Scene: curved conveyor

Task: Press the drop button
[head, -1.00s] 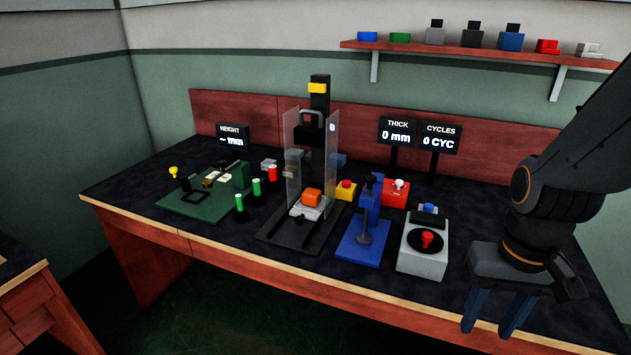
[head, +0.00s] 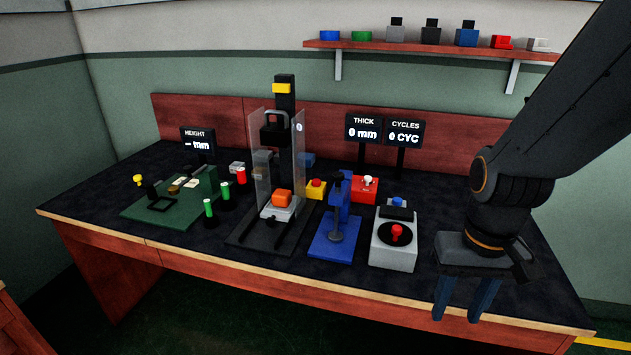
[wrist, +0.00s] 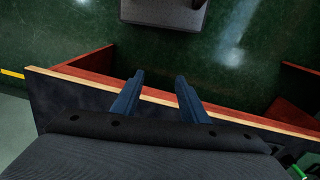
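No button in view carries a readable "drop" label. A red button on a yellow box (head: 316,188) sits just right of a black tower (head: 285,95) with clear side panels. An orange block (head: 282,198) rests on a light grey base inside the tower. Other controls are a red box with a white knob (head: 365,187) and a grey box with a red knob on a black disc (head: 397,236). My gripper (head: 461,312) is open and empty, right of these, pointing down near the bench's front edge. In the wrist view, its two blue fingers (wrist: 160,80) stand apart with nothing between them.
A blue stand (head: 335,236) stands between the tower and the grey box. A green fixture (head: 170,205) and several coloured cylinders are at left. Two displays (head: 384,128) stand behind. A shelf (head: 430,48) hangs on the wall. The dark bench top (head: 290,265) is clear along its front.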

